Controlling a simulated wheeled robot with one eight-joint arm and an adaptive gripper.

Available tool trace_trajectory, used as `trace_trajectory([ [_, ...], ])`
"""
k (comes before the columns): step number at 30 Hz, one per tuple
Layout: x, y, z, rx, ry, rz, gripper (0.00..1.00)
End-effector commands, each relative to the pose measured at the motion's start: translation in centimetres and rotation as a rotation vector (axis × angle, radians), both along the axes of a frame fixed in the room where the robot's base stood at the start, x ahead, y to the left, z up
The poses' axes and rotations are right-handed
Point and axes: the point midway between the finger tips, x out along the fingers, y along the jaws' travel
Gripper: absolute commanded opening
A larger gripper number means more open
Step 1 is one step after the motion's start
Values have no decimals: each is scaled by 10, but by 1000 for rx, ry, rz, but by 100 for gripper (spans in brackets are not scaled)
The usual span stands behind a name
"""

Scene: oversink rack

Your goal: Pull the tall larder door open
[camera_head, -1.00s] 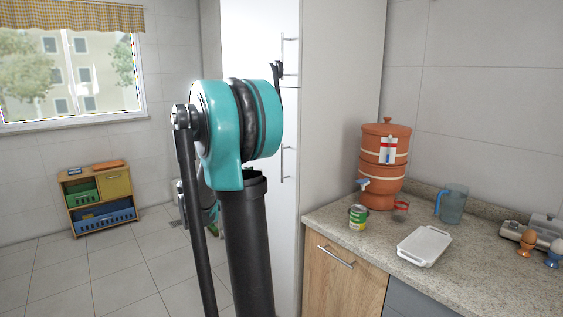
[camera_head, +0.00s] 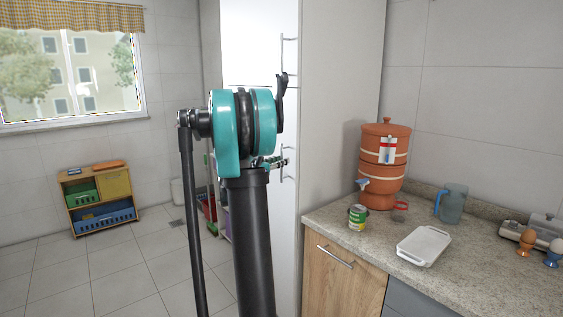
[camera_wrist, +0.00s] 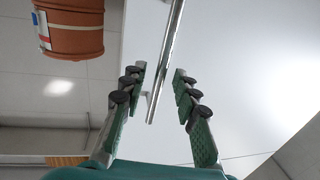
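The tall larder (camera_head: 262,40) is a white cupboard in the middle of the head view, with an upper bar handle (camera_head: 284,52) and a lower bar handle (camera_head: 283,165). Its door looks shut. My gripper (camera_head: 272,162) is partly hidden behind my arm and sits at the lower handle's height. In the wrist view my gripper (camera_wrist: 158,70) is open, with its two green fingers apart. The metal handle bar (camera_wrist: 166,65) runs between the fingertips, with gaps visible on both sides. I cannot tell how deep the bar lies between the fingers.
To the right, a granite counter (camera_head: 480,275) holds a clay water filter (camera_head: 384,150), a green can (camera_head: 357,217), a white tray (camera_head: 424,246) and a blue jug (camera_head: 451,204). A low toy shelf (camera_head: 98,198) stands at the left. The tiled floor before it is clear.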

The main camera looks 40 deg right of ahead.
Motion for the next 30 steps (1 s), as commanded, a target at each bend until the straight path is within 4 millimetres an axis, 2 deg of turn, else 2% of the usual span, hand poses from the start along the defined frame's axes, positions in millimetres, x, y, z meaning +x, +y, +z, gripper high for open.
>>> trace_trajectory([
  [5,3,-11,0,0,0,0,30],
  [13,3,-12,0,0,0,0,30],
  [14,3,-12,0,0,0,0,29],
  [21,3,-12,0,0,0,0,0],
  [30,3,-12,0,0,0,0,0],
])
